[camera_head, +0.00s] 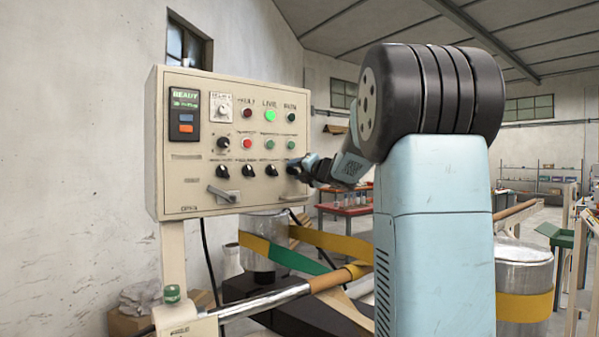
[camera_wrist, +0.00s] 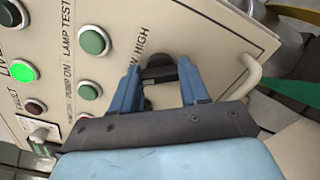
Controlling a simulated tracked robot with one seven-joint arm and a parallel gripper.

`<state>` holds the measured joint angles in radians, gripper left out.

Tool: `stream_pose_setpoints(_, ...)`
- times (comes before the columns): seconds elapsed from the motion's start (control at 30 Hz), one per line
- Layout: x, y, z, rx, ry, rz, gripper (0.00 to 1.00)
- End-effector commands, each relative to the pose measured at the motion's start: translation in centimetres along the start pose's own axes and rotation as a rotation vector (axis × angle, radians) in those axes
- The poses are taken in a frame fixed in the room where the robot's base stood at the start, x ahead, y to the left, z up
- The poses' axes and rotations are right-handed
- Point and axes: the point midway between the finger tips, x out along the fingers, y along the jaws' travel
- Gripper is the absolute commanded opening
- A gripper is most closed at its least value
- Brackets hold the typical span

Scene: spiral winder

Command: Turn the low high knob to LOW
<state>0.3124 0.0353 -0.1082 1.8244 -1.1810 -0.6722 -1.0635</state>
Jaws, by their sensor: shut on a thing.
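The low high knob (camera_wrist: 157,60) is black and sits on the cream control panel (camera_head: 195,132) near its right edge. In the wrist view the word HIGH shows beside it, and the rest of its label is partly hidden. My gripper (camera_wrist: 159,72) has its two blue fingers on either side of the knob and is shut on it. In the head view my gripper (camera_head: 304,168) reaches the right end of the lower row of black knobs and mostly covers this knob. I cannot tell which way its pointer faces.
Other black knobs (camera_head: 248,170) stand close by in the same row. Green and red buttons (camera_head: 246,144) and a lit green lamp (camera_head: 270,116) sit above. A handle (camera_wrist: 245,75) juts out near the panel edge. The winder's metal drum (camera_head: 262,232) stands below.

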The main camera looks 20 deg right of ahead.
Motion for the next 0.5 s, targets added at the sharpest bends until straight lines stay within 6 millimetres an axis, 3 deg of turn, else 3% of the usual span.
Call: stream_pose_setpoints(0.5,0.19,-0.47,-0.55,-0.039,0.01,-0.007,0.14)
